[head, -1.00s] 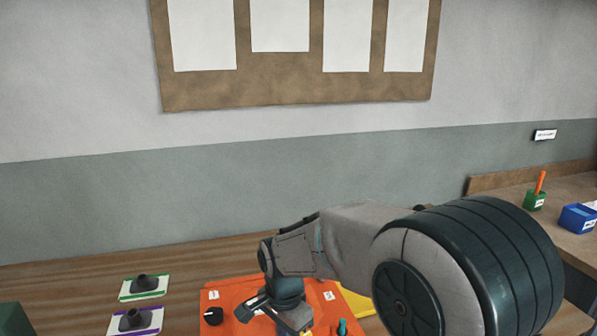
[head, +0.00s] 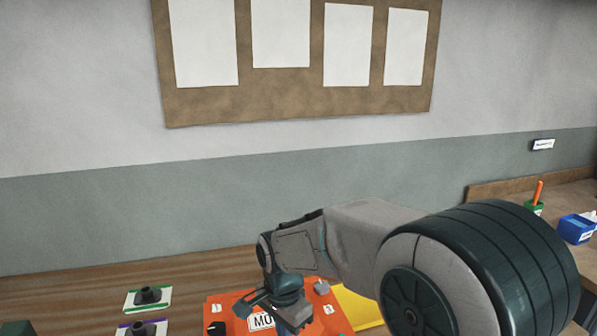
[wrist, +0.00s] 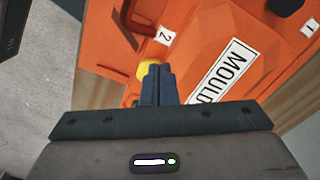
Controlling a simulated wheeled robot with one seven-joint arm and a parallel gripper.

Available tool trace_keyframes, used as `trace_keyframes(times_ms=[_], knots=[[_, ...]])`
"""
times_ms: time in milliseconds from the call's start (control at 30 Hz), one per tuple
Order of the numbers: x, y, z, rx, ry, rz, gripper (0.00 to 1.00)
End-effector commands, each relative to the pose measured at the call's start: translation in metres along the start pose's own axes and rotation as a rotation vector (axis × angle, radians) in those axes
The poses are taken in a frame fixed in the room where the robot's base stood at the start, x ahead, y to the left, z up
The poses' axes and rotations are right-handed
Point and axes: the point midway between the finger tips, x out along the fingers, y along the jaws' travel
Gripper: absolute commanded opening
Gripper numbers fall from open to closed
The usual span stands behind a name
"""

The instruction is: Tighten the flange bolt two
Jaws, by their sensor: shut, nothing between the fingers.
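The orange mould (head: 224,302) lies on the bench in the head view, partly behind my arm. In the wrist view the mould (wrist: 205,42) carries a MOULD label (wrist: 224,70), a "2" tag (wrist: 164,37) and a "1" tag (wrist: 309,25). My gripper (wrist: 158,72) is shut and empty, its fingertips over the mould's edge just below the "2" tag. A yellow round piece (wrist: 148,68) shows just behind the fingertips, partly hidden; I cannot tell whether they touch it. A dark slot or raised piece (wrist: 137,30) lies left of the "2" tag. Bolt two is not clearly identifiable.
A black knob (wrist: 286,4) is at the wrist view's top edge. Two dark fittings on cards, green-edged (head: 148,296) and purple-edged (head: 141,329), lie left of the mould. A yellow sheet (head: 357,304) lies right of it. A blue bin (head: 576,229) stands on the side bench.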

Motion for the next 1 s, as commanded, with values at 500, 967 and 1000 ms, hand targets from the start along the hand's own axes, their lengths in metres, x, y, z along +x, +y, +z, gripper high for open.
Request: trace_keyframes(times_ms=[500,967,1000], knots=[[-0.013,0.042,-0.014,-0.438,-0.001,0.002,0.00],[0.014,0.049,-0.015,-0.519,-0.001,0.001,0.00],[0.019,0.049,-0.015,-0.518,-0.001,0.001,0.00]])
